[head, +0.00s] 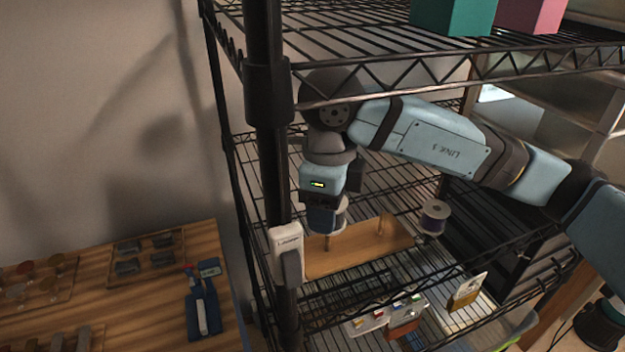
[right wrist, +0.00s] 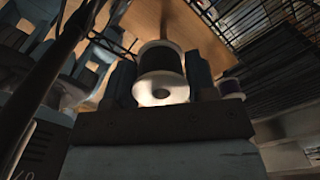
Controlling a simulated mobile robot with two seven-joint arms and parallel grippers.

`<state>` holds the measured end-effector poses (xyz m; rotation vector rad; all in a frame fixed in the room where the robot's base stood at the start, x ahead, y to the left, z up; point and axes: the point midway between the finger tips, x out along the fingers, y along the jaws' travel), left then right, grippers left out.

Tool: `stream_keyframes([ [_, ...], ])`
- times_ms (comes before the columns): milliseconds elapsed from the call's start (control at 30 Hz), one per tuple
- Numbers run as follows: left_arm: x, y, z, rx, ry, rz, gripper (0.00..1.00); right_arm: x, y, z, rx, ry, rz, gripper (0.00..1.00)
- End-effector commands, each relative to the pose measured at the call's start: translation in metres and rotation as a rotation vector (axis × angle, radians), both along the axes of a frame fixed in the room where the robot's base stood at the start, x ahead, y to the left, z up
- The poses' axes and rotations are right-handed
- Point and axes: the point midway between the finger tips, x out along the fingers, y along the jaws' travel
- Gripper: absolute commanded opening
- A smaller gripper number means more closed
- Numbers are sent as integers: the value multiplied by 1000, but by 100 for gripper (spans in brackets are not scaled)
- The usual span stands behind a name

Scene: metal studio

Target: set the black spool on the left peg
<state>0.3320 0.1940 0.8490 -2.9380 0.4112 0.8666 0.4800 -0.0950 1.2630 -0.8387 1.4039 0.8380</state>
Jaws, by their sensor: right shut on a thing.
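My right gripper (head: 325,222) reaches between the shelves and points down over the left part of a wooden peg board (head: 360,252). It is shut on the black spool (right wrist: 160,62), which has pale end flanges and sits between the fingers in the right wrist view. A short peg, the left peg (head: 327,242), shows just below the gripper. A right peg (head: 381,226) stands bare. I cannot tell whether the spool touches the left peg. My left gripper is not in view.
A purple-dark spool (head: 433,216) stands right of the board on the wire shelf. A black rack post (head: 268,150) with a pale device (head: 286,250) stands close left of the gripper. The upper wire shelf (head: 400,62) hangs above my arm.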

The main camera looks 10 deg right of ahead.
Motion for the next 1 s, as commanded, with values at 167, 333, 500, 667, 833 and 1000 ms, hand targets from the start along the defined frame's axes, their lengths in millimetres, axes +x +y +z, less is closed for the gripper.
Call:
stream_keyframes([
  [167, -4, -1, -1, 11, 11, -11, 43, 1, -2, 1, 1, 0, 1, 25],
  [333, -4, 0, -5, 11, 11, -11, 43, 1, -3, -8, 0, 1, 0, 25],
  [500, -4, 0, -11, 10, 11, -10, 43, 1, -3, -25, 0, 1, 0, 25],
  [667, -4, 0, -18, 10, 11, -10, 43, 1, -2, -42, 1, 2, -1, 25],
  [833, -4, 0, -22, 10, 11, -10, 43, 1, -2, -54, 1, 0, -1, 25],
  [1000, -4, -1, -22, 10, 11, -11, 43, 1, -2, -56, 1, 0, 0, 25],
])
